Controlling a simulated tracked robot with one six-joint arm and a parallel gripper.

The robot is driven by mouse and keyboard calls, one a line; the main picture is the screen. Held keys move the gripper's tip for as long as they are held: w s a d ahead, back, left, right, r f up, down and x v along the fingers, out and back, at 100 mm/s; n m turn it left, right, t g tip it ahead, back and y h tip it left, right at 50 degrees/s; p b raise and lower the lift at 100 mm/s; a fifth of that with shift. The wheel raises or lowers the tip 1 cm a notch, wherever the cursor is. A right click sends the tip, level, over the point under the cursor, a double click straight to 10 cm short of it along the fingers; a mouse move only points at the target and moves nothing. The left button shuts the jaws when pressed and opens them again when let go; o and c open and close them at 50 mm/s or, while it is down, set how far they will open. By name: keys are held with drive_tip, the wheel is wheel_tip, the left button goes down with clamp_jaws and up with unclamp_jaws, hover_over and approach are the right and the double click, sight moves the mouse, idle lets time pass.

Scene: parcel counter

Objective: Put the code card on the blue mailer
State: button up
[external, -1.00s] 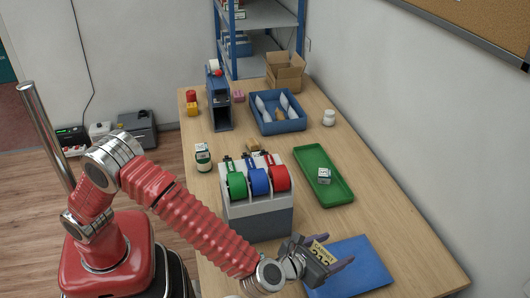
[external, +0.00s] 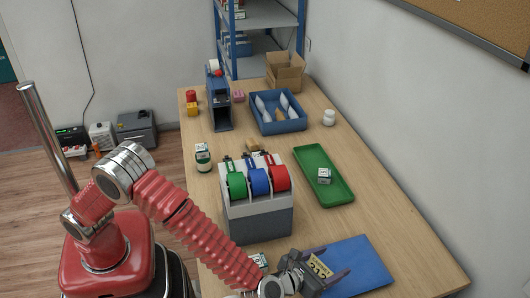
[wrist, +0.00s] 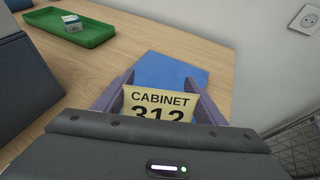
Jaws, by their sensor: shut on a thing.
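The code card (external: 318,267) is a tan card with black print. In the wrist view the card (wrist: 158,103) reads "CABINET 312", with the lower part of the number cut off by my gripper body. My gripper (external: 336,260) is shut on the card, which sits between its two purple-grey fingers. The blue mailer (external: 362,268) is a flat blue sheet on the counter at the front right. In the wrist view the mailer (wrist: 172,70) shows beyond and between the fingertips. The card overlaps the mailer's left part in the external view; its height above it is hard to tell.
A grey dispenser (external: 258,222) with green, blue and red rolls stands left of the mailer. A small box (external: 260,260) lies near my wrist. A green tray (external: 338,190) holding a small box is behind. The counter right of the tray is clear.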

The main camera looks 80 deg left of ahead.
sight(335, 268)
drive_tip(key=shift+f, duration=0.1)
drive_tip(key=shift+f, duration=1.75)
drive_tip(key=shift+f, duration=0.25)
drive_tip(key=o, duration=1)
drive_tip(key=shift+s+f, duration=0.1)
drive_tip(key=shift+f, duration=0.1)
drive_tip(key=shift+a, duration=0.1)
drive_tip(key=shift+s+r, duration=0.2)
drive_tip(key=shift+r, duration=0.05)
drive_tip(key=v, duration=1.1)
drive_tip(key=shift+s+d+r, duration=0.15)
drive_tip(key=shift+d+r, duration=0.15)
drive_tip(key=shift+r, duration=0.05)
